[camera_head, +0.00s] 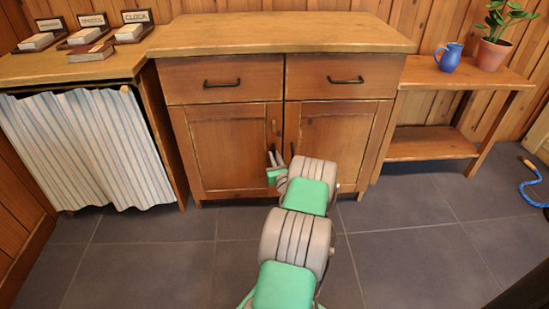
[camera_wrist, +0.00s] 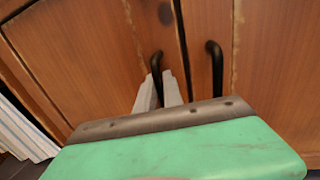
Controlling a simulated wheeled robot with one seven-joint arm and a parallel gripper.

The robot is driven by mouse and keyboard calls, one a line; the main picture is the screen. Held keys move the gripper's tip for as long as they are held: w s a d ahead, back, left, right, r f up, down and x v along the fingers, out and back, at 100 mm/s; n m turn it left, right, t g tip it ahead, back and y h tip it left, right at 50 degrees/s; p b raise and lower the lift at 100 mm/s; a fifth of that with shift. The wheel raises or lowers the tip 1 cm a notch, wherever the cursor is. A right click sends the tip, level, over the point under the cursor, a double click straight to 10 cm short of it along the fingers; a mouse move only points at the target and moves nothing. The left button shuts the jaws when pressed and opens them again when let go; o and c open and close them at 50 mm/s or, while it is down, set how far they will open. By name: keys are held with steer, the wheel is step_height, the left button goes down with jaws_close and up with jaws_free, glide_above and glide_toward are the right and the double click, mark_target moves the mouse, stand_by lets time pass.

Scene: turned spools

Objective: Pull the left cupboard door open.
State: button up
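The wooden cupboard (camera_head: 228,188) stands against the back wall, with two doors below two drawers. The left cupboard door (camera_head: 228,148) looks closed, and it fills the left of the wrist view (camera_wrist: 85,55). Its black upright handle (camera_wrist: 157,62) is near the door's inner edge. My gripper (camera_wrist: 158,78) has its two pale fingers close on either side of this handle, and they look shut on it. The lower part of the handle is partly hidden by the fingers. The right door (camera_wrist: 280,60) has a matching black handle (camera_wrist: 214,65), clear of my fingers.
A striped curtain (camera_head: 85,150) hangs under the counter at left, close to the cupboard. A low shelf (camera_head: 430,143) stands at right, with a blue jug (camera_head: 449,58) and a potted plant (camera_head: 491,55) on top. The tiled floor (camera_head: 150,255) before the cupboard is clear.

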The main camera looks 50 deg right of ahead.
jaws_close()
stand_by(0.8)
